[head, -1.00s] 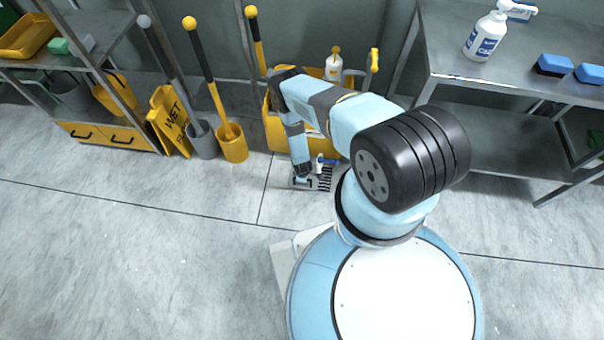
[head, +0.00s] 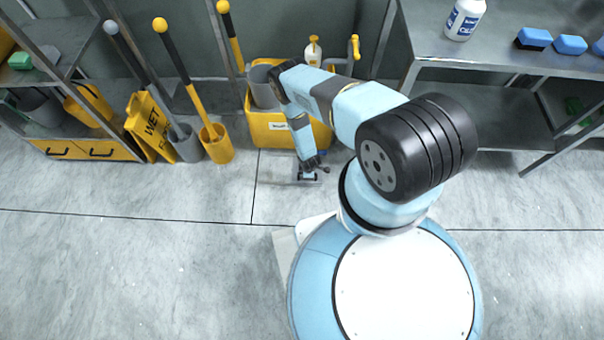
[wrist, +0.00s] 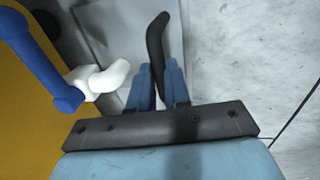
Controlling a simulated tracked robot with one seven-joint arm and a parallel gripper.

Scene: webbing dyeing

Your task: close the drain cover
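My gripper (wrist: 160,85) is low over the floor, beside the yellow bucket. In the head view it (head: 308,172) is small and partly hidden by its own wrist. In the wrist view its two blue fingers lie close on both sides of a curved black bar (wrist: 155,42), which looks like a handle and sticks out past the fingertips. A flat grey plate (wrist: 105,32) lies on the floor beyond the fingers; it seems to be the drain cover. In the head view only a thin pale edge of it (head: 282,183) shows, so its tilt cannot be told.
The yellow bucket (head: 262,128) stands just behind my gripper. A blue bar (wrist: 42,62) with a white spout (wrist: 100,80) is close at the left in the wrist view. A metal table (head: 480,60) is at the right. The floor (head: 130,270) at front left is clear.

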